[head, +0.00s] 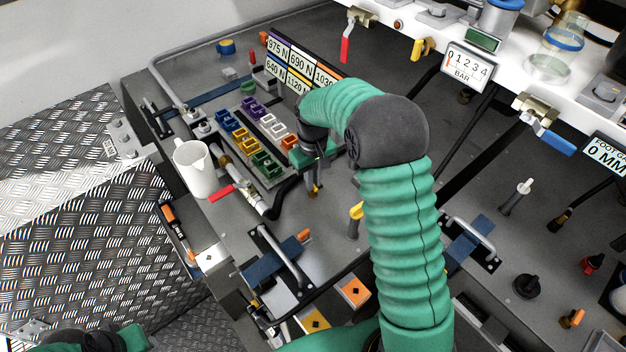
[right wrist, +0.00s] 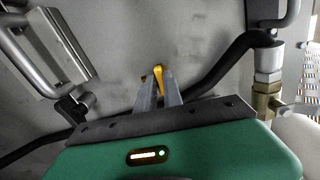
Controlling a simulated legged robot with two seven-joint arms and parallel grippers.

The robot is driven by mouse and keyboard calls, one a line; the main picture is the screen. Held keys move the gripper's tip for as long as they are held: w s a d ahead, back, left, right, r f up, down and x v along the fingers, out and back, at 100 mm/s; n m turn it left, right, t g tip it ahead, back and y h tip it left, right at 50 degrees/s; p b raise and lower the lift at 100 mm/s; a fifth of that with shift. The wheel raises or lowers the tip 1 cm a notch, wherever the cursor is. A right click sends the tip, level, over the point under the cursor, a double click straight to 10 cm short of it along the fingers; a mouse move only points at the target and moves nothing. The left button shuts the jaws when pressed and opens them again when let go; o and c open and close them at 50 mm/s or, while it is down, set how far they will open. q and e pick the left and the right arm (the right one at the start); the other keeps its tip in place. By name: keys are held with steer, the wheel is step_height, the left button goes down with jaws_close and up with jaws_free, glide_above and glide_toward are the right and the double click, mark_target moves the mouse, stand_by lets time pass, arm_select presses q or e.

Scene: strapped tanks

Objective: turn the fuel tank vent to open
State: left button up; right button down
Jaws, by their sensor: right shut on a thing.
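A white jug (head: 196,170) and a red-handled pipe valve (head: 222,193) lie left of the gripper. Coloured brackets (head: 262,130) sit behind it. A black hose (right wrist: 228,60) runs close by. Another yellow handle (head: 356,211) stands to the right. A metal grab bar (head: 277,258) is nearer.

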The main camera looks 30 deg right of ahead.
steer(key=shift+w+r+n, duration=0.1)
steer(key=shift+w+n, duration=0.1)
steer(key=shift+n, duration=0.7)
steer(key=c, duration=1.5)
jaws_free()
steer(key=shift+w, duration=0.1)
steer(key=shift+w+f, duration=0.1)
steer(key=shift+f, duration=0.1)
arm_select(q)
steer(key=shift+w+d, duration=0.1)
steer(key=shift+w, duration=0.25)
steer(key=shift+f, duration=0.1)
arm_select(e)
steer(key=shift+r, duration=0.1)
